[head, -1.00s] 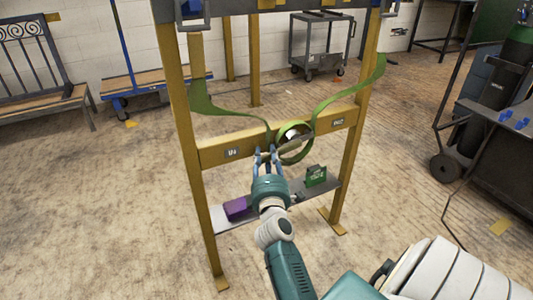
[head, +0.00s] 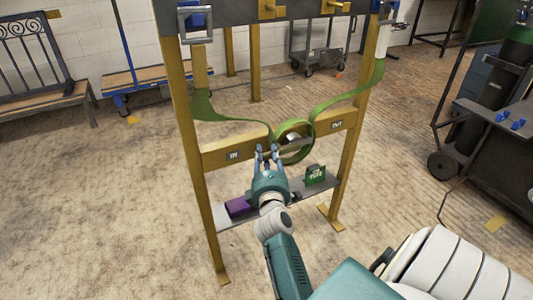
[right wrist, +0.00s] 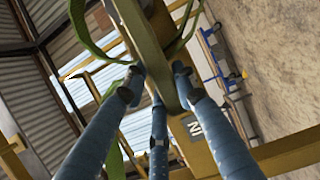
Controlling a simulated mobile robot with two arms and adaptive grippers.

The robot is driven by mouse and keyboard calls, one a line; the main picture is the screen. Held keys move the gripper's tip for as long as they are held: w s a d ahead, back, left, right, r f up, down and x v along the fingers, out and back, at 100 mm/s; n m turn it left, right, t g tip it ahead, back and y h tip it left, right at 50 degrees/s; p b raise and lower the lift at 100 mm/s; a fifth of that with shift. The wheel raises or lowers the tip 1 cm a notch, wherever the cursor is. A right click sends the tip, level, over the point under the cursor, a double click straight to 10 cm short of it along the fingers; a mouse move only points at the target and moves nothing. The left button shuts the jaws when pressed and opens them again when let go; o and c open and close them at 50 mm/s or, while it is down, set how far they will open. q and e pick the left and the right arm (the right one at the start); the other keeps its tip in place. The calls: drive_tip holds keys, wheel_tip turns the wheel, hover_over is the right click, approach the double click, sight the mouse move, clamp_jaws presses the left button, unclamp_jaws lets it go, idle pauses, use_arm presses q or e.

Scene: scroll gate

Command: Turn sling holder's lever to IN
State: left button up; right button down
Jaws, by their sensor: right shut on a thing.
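The sling holder stands as a tall yellow frame with a crossbar (head: 225,154). An IN label (head: 234,156) is at the crossbar's left and an OUT label (head: 337,125) at its right. A green sling (head: 340,99) hangs from both sides and forms a round loop (head: 301,125) at the middle. My right gripper (head: 268,152) is at the loop's left side, shut on a greyish bar that looks like the lever. In the right wrist view, the gripper's fingers (right wrist: 160,88) close around this bar (right wrist: 146,40), near the IN label (right wrist: 195,128). My left gripper is not in view.
A low shelf (head: 225,222) under the crossbar holds a purple block (head: 240,206) and a green sign (head: 316,175). A bench (head: 45,65) stands at the left and a dark cart (head: 495,140) at the right. The wooden floor in front of the frame is clear.

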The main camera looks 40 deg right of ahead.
drive_tip(key=shift+r, duration=0.25)
drive_tip(key=c, duration=1.7)
unclamp_jaws()
drive_tip(key=o, duration=0.4)
drive_tip(key=shift+f, duration=0.1)
drive_tip(key=shift+c, duration=0.2)
